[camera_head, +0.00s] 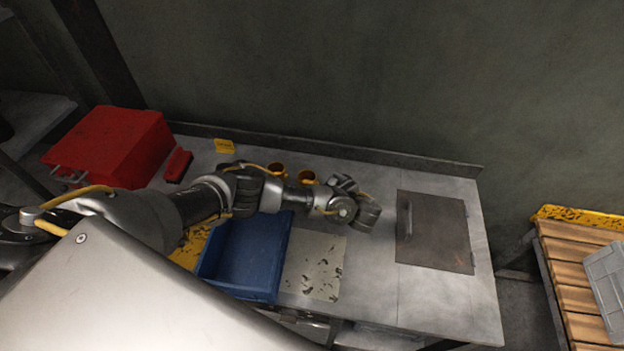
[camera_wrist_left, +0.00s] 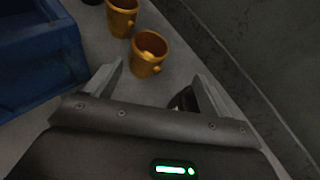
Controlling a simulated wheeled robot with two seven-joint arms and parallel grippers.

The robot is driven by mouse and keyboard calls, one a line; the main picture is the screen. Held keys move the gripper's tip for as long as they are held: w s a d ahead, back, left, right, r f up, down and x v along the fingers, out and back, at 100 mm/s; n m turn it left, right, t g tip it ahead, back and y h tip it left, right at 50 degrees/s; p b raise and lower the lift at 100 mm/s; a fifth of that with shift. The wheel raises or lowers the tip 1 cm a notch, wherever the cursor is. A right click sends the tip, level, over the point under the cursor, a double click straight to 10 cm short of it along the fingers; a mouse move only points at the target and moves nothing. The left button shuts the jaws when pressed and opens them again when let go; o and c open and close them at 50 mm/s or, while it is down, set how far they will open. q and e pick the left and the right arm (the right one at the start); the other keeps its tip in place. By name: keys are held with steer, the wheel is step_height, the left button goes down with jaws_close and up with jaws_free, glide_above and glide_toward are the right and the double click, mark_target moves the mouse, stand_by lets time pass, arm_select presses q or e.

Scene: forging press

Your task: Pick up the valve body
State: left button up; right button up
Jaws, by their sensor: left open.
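Two hollow brass-coloured parts with small side stubs, which look like valve bodies, stand on the bench behind my left arm. One valve body (camera_head: 308,177) is nearer my gripper and also shows in the left wrist view (camera_wrist_left: 148,56). The other valve body (camera_head: 277,168) stands to its left and shows in the wrist view (camera_wrist_left: 122,18). A dark, shiny object (camera_wrist_left: 183,98) is partly hidden by the gripper. My right gripper is out of view.
A blue bin (camera_head: 247,255) stands at the bench front, beside a speckled plate (camera_head: 316,266). A red toolbox (camera_head: 110,145) is at left. A grey hatch-like plate with a handle (camera_head: 434,232) lies at right. A wall lip (camera_head: 420,166) runs behind the bench.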

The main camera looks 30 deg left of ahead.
mark_target(303, 177)
arm_select(q)
steer(key=shift+s+f+m, duration=0.2)
steer(key=shift+s+m, duration=0.2)
steer(key=shift+s, duration=0.2)
steer(key=shift+s+f+m, duration=0.15)
steer(key=shift+s+m, duration=0.25)
steer(key=shift+s, duration=0.15)
steer(key=shift+f+y, duration=0.1)
steer(key=shift+y, duration=0.2)
steer(key=shift+w+a+f, duration=0.1)
steer(key=shift+w, duration=0.15)
steer(key=x, duration=0.5)
steer(key=shift+s, duration=0.1)
steer(key=shift+w+a+f+b, duration=0.2)
steer(key=shift+a+f+b, duration=0.05)
steer(key=shift+b, duration=0.25)
steer(key=b+x, duration=0.2)
steer(key=x, duration=0.2)
steer(key=shift+b, duration=0.4)
steer(key=shift+w+a+f, duration=0.1)
steer(key=shift+w+a, duration=0.1)
steer(key=shift+a, duration=0.05)
steer(key=shift+w, duration=0.1)
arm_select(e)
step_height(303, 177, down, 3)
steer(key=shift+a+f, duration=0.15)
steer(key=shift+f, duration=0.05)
arm_select(q)
steer(key=shift+c, duration=0.4)
steer(key=c, duration=1.3)
